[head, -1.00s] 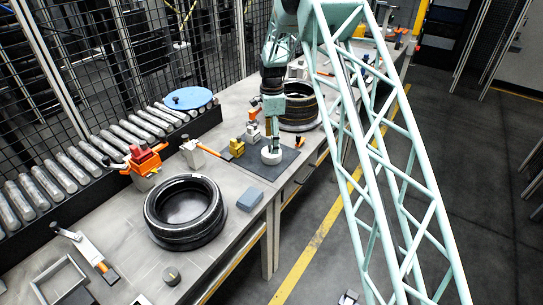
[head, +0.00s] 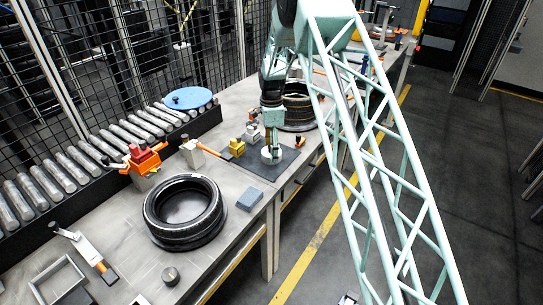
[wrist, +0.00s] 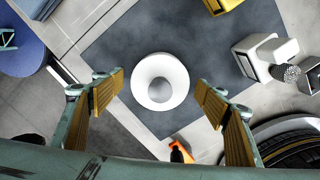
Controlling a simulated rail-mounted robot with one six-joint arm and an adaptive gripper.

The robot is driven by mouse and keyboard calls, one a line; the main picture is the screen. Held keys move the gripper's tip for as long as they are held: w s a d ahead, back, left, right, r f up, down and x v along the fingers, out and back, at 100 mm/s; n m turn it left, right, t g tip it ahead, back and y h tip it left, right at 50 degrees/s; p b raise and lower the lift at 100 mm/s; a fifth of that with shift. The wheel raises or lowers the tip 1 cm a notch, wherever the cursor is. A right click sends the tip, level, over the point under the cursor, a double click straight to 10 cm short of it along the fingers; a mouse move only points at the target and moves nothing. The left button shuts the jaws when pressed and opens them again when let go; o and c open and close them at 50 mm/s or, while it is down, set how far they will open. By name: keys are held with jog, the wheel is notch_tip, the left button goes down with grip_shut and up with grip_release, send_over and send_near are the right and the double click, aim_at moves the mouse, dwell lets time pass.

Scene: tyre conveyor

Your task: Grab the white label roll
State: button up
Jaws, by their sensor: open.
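The white label roll (wrist: 147,78) stands on a dark grey mat (wrist: 195,32). In the wrist view it is a white ring with a grey centre, seen from above. My gripper (wrist: 160,90) is open, with its yellow-padded fingers on either side of the roll in the picture. No contact with the roll shows. In the head view the roll (head: 271,156) sits right under my gripper (head: 272,142), and its top is partly covered by the fingers.
A tyre (head: 185,212) lies on the bench in front, and another tyre (head: 297,112) lies just behind my gripper. Yellow blocks (head: 237,147), a white block (wrist: 264,56) and an orange-tipped tool (wrist: 181,152) are close to the roll.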

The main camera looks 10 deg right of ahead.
jog(key=shift+c, duration=0.9)
jog(key=c, duration=0.9)
jog(key=shift+r, duration=0.2)
jog(key=shift+r, duration=1.65)
jog(key=s+a, duration=0.2)
jog(key=s, duration=0.3)
jog(key=s+a+r, duration=0.1)
jog(key=s+a, duration=0.1)
jog(key=s, duration=0.3)
jog(key=s+a+p, duration=0.1)
jog(key=s, duration=0.4)
jog(key=shift+a+r, duration=0.2)
jog(key=shift+a, duration=0.2)
